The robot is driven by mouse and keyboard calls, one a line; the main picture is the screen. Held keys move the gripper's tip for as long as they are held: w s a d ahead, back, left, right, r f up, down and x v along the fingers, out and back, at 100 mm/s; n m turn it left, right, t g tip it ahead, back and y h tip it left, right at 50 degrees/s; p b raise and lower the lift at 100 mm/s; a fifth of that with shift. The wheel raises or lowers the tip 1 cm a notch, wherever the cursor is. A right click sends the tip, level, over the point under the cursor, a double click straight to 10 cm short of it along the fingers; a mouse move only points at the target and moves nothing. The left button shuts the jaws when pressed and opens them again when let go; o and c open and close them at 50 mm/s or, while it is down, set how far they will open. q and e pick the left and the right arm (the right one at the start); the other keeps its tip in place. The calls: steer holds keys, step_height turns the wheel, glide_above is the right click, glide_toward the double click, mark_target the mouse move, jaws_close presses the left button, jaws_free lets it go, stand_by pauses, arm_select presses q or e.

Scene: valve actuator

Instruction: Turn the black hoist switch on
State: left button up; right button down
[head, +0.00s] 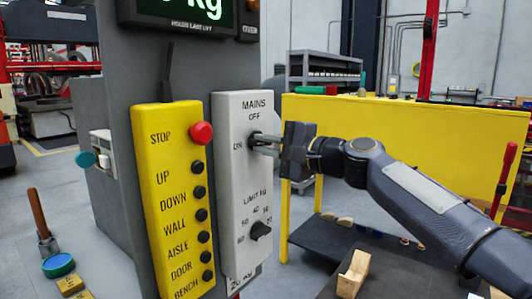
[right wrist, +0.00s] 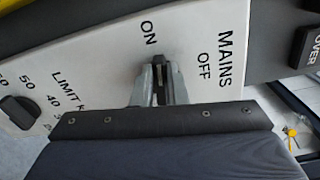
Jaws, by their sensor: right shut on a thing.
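The black hoist switch (head: 255,137) is the upper knob on the grey MAINS panel (head: 230,185), with OFF printed above it and ON to its left. My right gripper (head: 262,141) comes in from the right and is shut on the switch. In the right wrist view the two fingers (right wrist: 159,84) clasp the dark switch (right wrist: 158,72) from both sides. Its visible end points towards the ON label, as far as the fingers let me see. The fingers hide part of the knob. My left gripper is not in view.
A yellow pendant box (head: 175,200) with a red stop button (head: 201,133) and several black buttons is left of the panel. A black limit knob (head: 260,231) is below the switch. A yellow barrier (head: 430,150) stands behind my right arm.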

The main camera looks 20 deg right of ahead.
steer(key=shift+f+n+b, duration=0.2)
steer(key=shift+n+b, duration=0.1)
steer(key=shift+n, duration=0.1)
stand_by(0.3)
steer(key=c, duration=1.4)
jaws_free()
steer(key=shift+c, duration=0.2)
steer(key=shift+d+r, duration=0.1)
steer(key=b+v, duration=0.1)
steer(key=v, duration=0.6)
steer(key=shift+s+d, duration=0.15)
steer(key=shift+s, duration=0.2)
